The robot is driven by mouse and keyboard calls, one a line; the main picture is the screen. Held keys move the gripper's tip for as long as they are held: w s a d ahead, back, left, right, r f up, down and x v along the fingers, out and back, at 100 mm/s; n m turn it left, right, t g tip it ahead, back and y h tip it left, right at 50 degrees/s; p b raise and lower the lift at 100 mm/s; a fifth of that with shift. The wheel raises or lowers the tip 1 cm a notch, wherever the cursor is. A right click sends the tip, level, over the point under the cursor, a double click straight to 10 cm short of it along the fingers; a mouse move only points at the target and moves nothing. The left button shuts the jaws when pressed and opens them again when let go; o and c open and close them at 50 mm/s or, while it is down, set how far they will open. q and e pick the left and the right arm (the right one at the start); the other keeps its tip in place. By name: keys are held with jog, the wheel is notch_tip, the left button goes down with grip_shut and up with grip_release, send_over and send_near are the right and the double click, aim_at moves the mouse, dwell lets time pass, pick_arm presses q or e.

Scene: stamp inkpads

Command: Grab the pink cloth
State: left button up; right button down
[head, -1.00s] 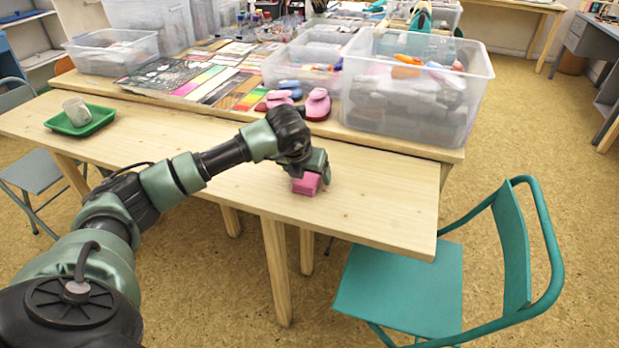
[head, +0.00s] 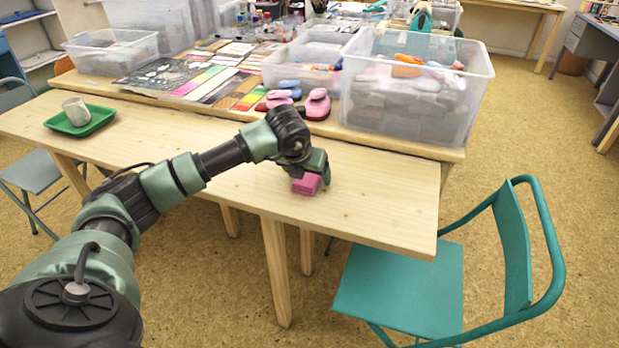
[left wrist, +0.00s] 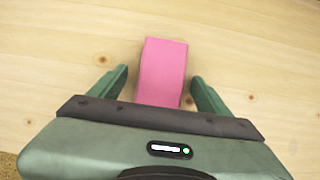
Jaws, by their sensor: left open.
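The pink cloth (head: 306,184) is a small folded block on the light wooden table (head: 380,205), close to its front edge. My left gripper (head: 318,172) is over it in the head view and hides part of it. In the left wrist view the pink cloth (left wrist: 162,72) lies between the two green fingers of my left gripper (left wrist: 160,90). The fingers are open, with a gap of bare wood visible on each side of the cloth. My right gripper is not in view.
A green tray (head: 98,122) with a grey cup (head: 76,112) stands at the table's left end. A clear bin (head: 410,120) and pink shoe-like items (head: 317,105) stand on the higher table behind. A teal chair (head: 400,290) is at front right. The table right of the cloth is clear.

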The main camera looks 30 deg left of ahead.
pick_arm(q)
jog(key=c, duration=1.5)
jog(key=shift+o, duration=0.2)
